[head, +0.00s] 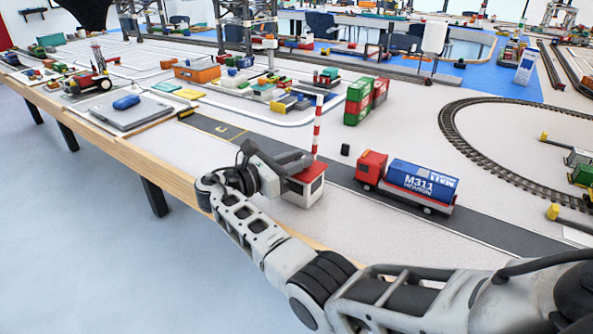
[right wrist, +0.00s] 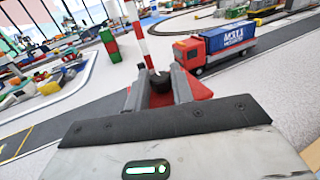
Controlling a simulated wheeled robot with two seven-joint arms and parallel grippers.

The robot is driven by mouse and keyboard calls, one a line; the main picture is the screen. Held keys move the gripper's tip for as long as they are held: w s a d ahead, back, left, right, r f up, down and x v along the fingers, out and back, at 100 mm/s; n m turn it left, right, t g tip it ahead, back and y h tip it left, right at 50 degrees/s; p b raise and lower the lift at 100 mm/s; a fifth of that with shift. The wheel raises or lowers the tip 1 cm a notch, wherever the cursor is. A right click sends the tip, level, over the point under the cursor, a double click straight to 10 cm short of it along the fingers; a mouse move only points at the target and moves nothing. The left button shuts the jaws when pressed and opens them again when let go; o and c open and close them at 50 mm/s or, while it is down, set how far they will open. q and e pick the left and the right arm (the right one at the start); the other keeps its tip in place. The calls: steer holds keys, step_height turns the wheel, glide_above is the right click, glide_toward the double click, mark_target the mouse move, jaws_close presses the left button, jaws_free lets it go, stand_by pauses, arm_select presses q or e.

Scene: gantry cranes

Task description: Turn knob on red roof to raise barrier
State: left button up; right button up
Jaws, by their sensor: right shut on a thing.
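A small white hut with a red roof (head: 311,174) stands at the near edge of the road. My right gripper (head: 294,166) reaches it from the left. In the right wrist view its fingers (right wrist: 158,88) are shut on a dark round knob (right wrist: 160,80) on the red roof (right wrist: 199,88). The red-and-white striped barrier (head: 318,127) stands nearly upright at the hut; it also shows in the right wrist view (right wrist: 138,35). The fingers hide part of the roof. My left gripper is not in view.
A red truck with a blue container (head: 423,180) is on the road (head: 470,226) right of the hut. A small black object (head: 345,150) lies beyond the hut. Green and red containers (head: 358,101) stand farther back. A curved rail track (head: 455,145) lies at right.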

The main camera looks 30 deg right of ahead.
arm_select(q)
steer(key=shift+b, duration=0.3)
arm_select(e)
steer(key=shift+m+g, duration=0.3)
steer(key=shift+g, duration=0.2)
steer(key=o, duration=1)
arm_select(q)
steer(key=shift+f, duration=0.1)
arm_select(e)
steer(key=a+b, duration=0.1)
steer(key=a, duration=0.3)
steer(key=a+b, duration=0.1)
steer(key=a, duration=0.3)
steer(key=a+b, duration=0.1)
steer(key=a, duration=0.3)
steer(key=shift+w+a+f+b, duration=0.15)
steer(key=shift+w+f+b, duration=0.1)
steer(key=shift+b, duration=0.15)
arm_select(q)
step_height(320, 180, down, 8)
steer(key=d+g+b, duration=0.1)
steer(key=b, duration=0.1)
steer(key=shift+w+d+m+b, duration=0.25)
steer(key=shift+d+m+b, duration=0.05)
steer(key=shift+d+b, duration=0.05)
arm_select(e)
steer(key=a, duration=0.3)
steer(key=shift+s+a+r, duration=0.1)
steer(key=shift+a+r, duration=0.15)
steer(key=shift+a, duration=0.05)
